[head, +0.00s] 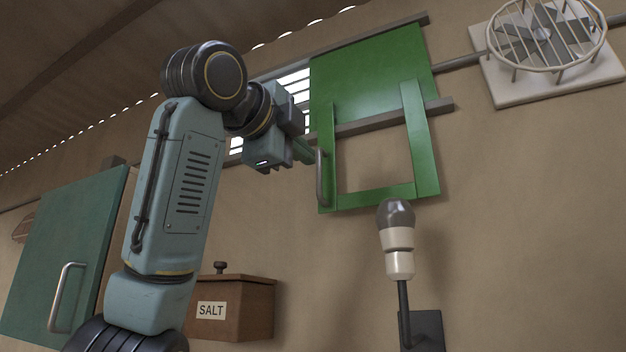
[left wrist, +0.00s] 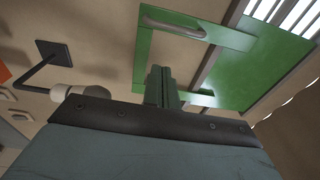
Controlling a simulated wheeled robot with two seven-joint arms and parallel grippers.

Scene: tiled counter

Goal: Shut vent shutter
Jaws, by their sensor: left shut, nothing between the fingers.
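The green vent shutter (head: 365,75) hangs on a rail on the wall, with a square opening in its lower part. Its grey handle (head: 321,178) is at the lower left edge; it also shows in the left wrist view (left wrist: 172,26). The vent's bright slats (head: 294,88) are uncovered left of the shutter and partly hidden by my arm. My left gripper (head: 309,154) is shut and empty beside the shutter's left edge, near the handle's upper end; I cannot tell whether they touch. In the left wrist view its closed fingers (left wrist: 163,86) point toward the shutter. My right gripper is out of view.
A wall lamp (head: 398,240) stands just below the shutter. A wooden salt box (head: 245,305) is lower left, behind my arm. A green cabinet door (head: 65,255) stands at far left. A caged fan (head: 546,40) is at upper right. The wall right of the lamp is bare.

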